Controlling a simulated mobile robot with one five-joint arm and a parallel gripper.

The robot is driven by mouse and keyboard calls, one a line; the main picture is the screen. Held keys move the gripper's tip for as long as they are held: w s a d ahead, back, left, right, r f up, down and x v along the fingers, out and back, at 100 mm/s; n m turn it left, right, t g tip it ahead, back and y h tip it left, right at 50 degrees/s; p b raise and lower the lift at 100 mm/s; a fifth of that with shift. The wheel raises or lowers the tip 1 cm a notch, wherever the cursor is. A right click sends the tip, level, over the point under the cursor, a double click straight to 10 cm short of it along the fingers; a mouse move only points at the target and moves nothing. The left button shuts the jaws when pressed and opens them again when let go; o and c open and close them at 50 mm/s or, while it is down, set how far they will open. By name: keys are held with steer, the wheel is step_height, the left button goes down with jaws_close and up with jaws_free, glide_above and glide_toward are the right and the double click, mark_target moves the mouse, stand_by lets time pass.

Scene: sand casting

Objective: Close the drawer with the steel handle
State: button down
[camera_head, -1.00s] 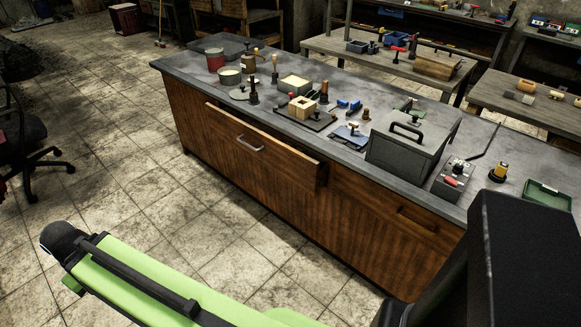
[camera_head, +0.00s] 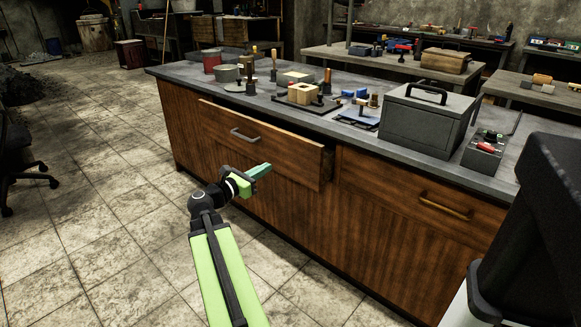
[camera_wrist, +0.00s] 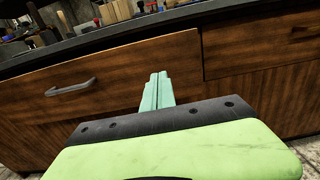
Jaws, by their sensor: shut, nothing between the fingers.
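The wooden drawer (camera_head: 285,147) with the steel handle (camera_head: 244,135) stands pulled out a little from the workbench; its right side edge shows beyond the cabinet front. My gripper (camera_head: 266,170) is shut and empty, in front of the drawer's lower part, right of the handle in the picture. In the wrist view, the shut fingers (camera_wrist: 157,92) point at the drawer front (camera_wrist: 120,75), with the steel handle (camera_wrist: 71,86) to their left. I cannot tell whether the fingertips touch the drawer.
A second drawer with a brass-coloured handle (camera_head: 444,206) sits at the right. The grey benchtop (camera_head: 225,98) carries a grey lidded box (camera_head: 425,120), pots and several tools. The tiled floor (camera_head: 110,190) left of the bench is clear; an office chair (camera_head: 22,175) stands at the far left.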

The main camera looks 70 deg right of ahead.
mark_target(297, 150)
steer(key=x, duration=1.4)
